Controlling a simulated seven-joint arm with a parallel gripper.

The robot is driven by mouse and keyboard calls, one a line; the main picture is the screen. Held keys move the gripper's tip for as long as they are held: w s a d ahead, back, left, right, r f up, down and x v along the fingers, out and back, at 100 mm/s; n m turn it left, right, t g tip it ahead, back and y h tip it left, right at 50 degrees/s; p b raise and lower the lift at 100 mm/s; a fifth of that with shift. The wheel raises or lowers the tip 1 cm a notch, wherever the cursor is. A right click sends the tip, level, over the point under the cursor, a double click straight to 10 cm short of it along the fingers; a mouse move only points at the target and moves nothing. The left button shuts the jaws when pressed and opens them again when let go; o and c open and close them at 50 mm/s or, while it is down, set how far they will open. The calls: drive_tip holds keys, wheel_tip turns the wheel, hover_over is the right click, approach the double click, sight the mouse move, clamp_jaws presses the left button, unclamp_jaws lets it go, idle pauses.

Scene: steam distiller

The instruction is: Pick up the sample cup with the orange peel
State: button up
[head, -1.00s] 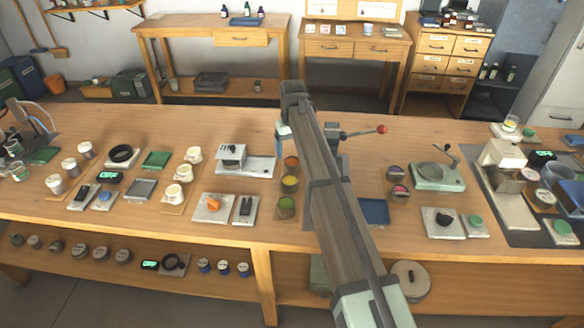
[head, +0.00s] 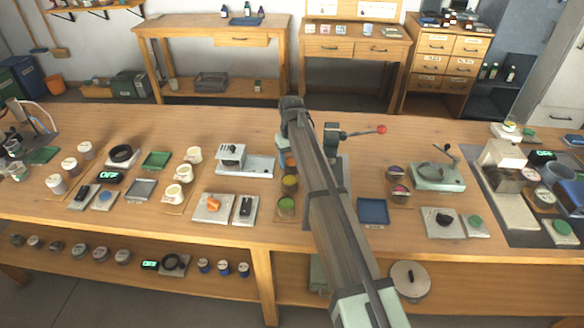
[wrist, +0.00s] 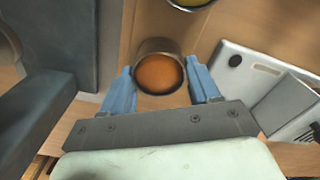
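The sample cup with the orange peel (wrist: 160,74) shows in the wrist view as a round metal cup with orange content. It lies between the two blue fingers of my gripper (wrist: 163,82), one finger on each side. The fingers are spread, and close to the cup's sides; I cannot tell whether they touch it. My gripper is mostly hidden behind my arm there.
A grey-white device (head: 247,162) stands left of the cups. It also shows at the right of the wrist view (wrist: 240,66). A press with a red-knobbed lever (head: 335,136) stands just right of my arm. A blue tray (head: 373,211) lies further right. The back of the bench is mostly clear.

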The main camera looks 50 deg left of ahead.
drive_tip(key=c, duration=0.6)
drive_tip(key=shift+c, duration=0.2)
